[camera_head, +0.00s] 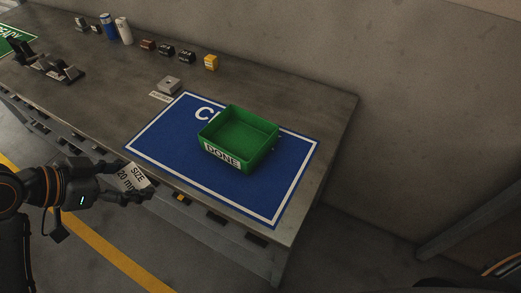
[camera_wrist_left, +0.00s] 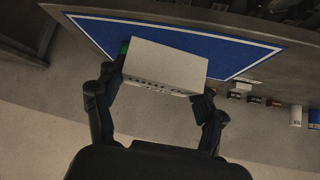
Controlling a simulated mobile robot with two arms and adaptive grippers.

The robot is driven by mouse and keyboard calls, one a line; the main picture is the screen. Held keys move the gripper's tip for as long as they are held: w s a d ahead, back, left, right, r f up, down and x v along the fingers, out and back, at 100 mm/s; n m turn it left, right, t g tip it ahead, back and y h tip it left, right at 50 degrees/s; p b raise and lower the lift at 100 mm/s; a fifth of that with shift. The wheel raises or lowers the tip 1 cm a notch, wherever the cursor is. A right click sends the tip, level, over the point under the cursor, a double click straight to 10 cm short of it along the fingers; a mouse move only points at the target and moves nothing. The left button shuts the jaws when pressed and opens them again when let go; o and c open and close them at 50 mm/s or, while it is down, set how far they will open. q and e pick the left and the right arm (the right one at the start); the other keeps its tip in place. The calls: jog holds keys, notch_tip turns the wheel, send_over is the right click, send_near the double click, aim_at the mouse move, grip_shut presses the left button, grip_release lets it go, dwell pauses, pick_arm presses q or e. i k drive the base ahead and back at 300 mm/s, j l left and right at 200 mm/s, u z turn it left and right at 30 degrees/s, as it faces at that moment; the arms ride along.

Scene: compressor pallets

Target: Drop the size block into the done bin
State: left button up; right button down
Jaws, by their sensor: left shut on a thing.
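The size block is a light grey box (camera_head: 133,177) with "SIZE 20 m" lettering, partly cut off, in the head view. My left gripper (camera_head: 140,187) is shut on it at the table's front edge, to the left of the bin. In the left wrist view the block (camera_wrist_left: 165,65) sits between the two fingers of the left gripper (camera_wrist_left: 158,95). The done bin is an open green box (camera_head: 222,158) labelled "DONE", standing on the blue mat; it looks empty. In the left wrist view only a sliver of green (camera_wrist_left: 125,47) shows behind the block. My right gripper is not in view.
The blue mat (camera_head: 165,133) with a white border covers the near right part of the grey table (camera_head: 105,80). A small grey block (camera_head: 169,85) stands behind the mat. Several small blocks, including a yellow one (camera_head: 211,62), and a blue can (camera_head: 108,27) line the back.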

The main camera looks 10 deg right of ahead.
aim_at(236, 142)
jog(key=l, duration=1.2)
jog(key=i+l+u, duration=0.1)
jog(key=i+l, duration=0.2)
